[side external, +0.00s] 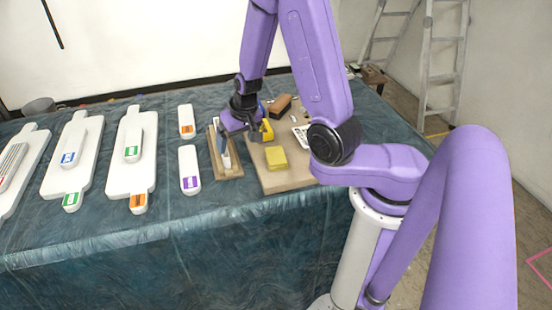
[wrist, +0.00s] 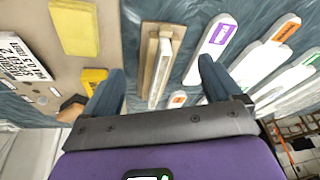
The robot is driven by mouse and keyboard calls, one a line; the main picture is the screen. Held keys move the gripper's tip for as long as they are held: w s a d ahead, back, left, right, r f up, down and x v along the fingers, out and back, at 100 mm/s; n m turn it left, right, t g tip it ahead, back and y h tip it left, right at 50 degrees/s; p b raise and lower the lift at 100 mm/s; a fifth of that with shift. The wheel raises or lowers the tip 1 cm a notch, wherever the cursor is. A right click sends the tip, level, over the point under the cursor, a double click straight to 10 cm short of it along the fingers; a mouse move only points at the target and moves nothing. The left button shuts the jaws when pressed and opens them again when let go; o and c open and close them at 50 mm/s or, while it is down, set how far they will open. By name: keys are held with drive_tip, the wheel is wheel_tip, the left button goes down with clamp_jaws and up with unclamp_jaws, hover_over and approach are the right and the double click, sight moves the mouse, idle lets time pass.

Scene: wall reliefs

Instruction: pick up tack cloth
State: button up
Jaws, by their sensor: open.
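The tack cloth looks to be the flat yellow square (side external: 276,157) lying on a beige board (side external: 290,180) to the right of my gripper. It also shows in the wrist view at the upper left (wrist: 75,27). My gripper (wrist: 160,78) is open and empty, with its two dark blue fingers spread apart. In the side view my gripper (side external: 240,132) hangs over the table near a wooden tray, left of the yellow square. The yellow square is outside the span of the fingers.
A smaller yellow item (side external: 267,130), a brown block (side external: 280,104) and a printed card (side external: 301,136) are on the board. The wooden tray (side external: 237,171) holds a pale upright piece. Several white paddle-shaped boards (side external: 128,170) and labelled white pieces (side external: 189,165) lie left.

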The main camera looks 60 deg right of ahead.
sight(276, 156)
drive_tip(key=s+d+f+m, duration=0.1)
drive_tip(key=s+d, duration=0.1)
drive_tip(key=s+d+f+m+h, duration=0.1)
drive_tip(key=s+d+m, duration=0.1)
drive_tip(key=s+d, duration=0.1)
drive_tip(key=s+d+f+m+h, duration=0.1)
drive_tip(key=s+d+m, duration=0.1)
drive_tip(key=s+d, duration=0.1)
drive_tip(key=shift+f+g, duration=0.3)
drive_tip(key=shift+f, duration=0.05)
drive_tip(key=shift+h, duration=0.3)
drive_tip(key=shift+x, duration=3.7)
drive_tip(key=c, duration=1.1)
